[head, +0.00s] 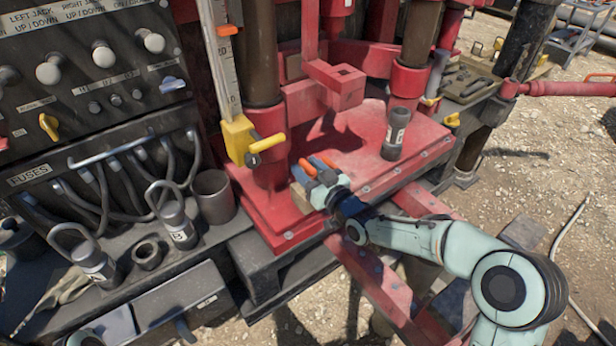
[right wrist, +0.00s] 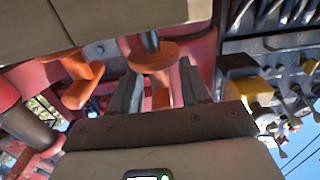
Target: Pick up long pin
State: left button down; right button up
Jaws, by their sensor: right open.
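My right gripper (head: 317,178) reaches in from the right over the red base plate (head: 405,160), above a pale wooden block (head: 300,198). In the right wrist view the open right gripper (right wrist: 158,70) has one grey finger on each side of an orange-handled pin (right wrist: 153,55). The fingers stand around its handle with gaps showing. Its grey shaft runs to the wooden block (right wrist: 130,14). A second orange-handled pin (right wrist: 78,90) is beside it, outside the fingers. I cannot tell from their lengths which is the long pin. In the head view, the gripper partly hides the orange handles (head: 323,162).
A dark cylinder (head: 395,133) stands on the plate right of my gripper. A control panel (head: 90,70) and a bench with shackles (head: 175,225) fill the left side. Gravel lies at right.

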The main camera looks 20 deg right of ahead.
grip_shut()
